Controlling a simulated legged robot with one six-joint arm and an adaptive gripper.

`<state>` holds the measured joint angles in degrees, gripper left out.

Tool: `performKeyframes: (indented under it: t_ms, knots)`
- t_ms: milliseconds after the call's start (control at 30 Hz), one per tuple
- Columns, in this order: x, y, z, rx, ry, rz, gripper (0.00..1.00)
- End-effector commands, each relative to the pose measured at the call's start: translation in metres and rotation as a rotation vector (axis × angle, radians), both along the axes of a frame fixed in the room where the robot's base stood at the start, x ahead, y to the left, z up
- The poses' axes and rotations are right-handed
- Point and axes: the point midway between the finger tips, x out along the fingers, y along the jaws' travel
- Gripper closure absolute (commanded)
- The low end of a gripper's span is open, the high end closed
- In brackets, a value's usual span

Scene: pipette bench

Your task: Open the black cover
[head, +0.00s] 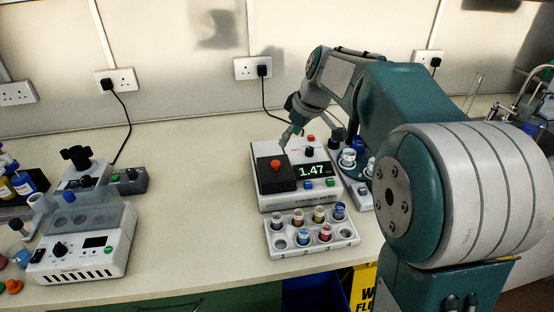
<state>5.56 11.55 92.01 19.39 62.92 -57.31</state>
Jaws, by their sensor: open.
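The black cover (272,181) lies flat and closed on the left part of a white and grey meter (318,191). A red knob (276,164) stands on the cover. The meter's display (312,170) reads 1.47. My gripper (286,140) points down just above and behind the cover, near the red knob and apart from it as far as I can tell. It is open and small in this view, with nothing visible in it.
A rack (312,247) of several coloured-cap vials stands directly in front of the meter. A round vial holder (349,170) is close on its right, partly behind my arm. A white device (85,250) stands at left; the bench between is clear.

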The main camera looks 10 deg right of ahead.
Motion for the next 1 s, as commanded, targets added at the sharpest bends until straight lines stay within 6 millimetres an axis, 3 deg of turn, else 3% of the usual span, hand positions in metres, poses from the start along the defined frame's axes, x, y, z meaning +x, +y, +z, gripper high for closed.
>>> performKeyframes:
  t_ms: [500, 700, 967, 1000]
  knots:
    - [0.022, 0.024, -0.081, 0.0, 0.005, -0.001, 0.29]
    - [0.027, 0.028, -0.094, 0.0, 0.001, -0.002, 0.29]
    - [0.027, 0.028, -0.095, 0.0, 0.001, -0.002, 0.29]
    - [0.027, 0.028, -0.095, 0.0, 0.001, -0.002, 0.47]
